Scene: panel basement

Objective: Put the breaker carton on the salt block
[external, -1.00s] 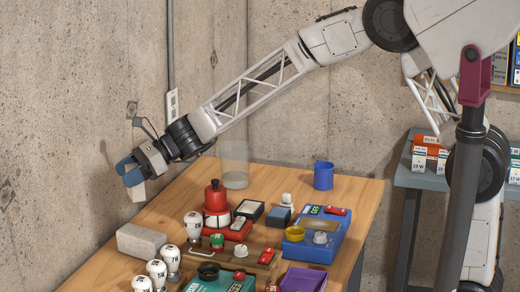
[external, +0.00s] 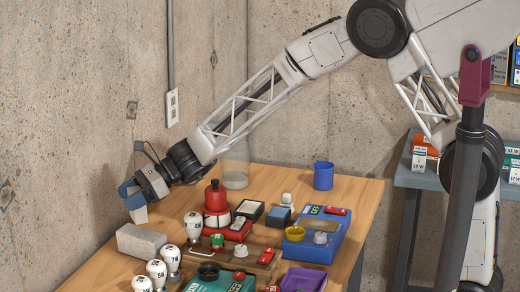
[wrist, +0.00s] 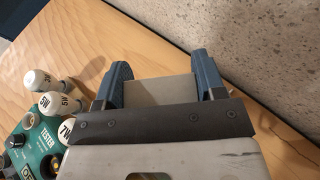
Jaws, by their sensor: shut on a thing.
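The breaker carton (external: 140,214) is a small pale box held in the blue fingers of my gripper (external: 132,197), tilted slightly. The salt block (external: 141,241) is a long grey-white slab lying at the left edge of the wooden table. The carton hangs just above the far part of the block; whether they touch I cannot tell. In the wrist view the carton (wrist: 157,91) is a grey-beige face between the two blue fingers of my gripper (wrist: 160,84). The salt block cannot be made out in the wrist view.
White bulbs (external: 157,272) stand just right of and in front of the block. A red lantern-like item (external: 216,205), a teal tester (external: 222,281) and a blue case (external: 315,240) crowd the table (external: 353,200). The concrete wall (external: 60,130) is close behind my gripper.

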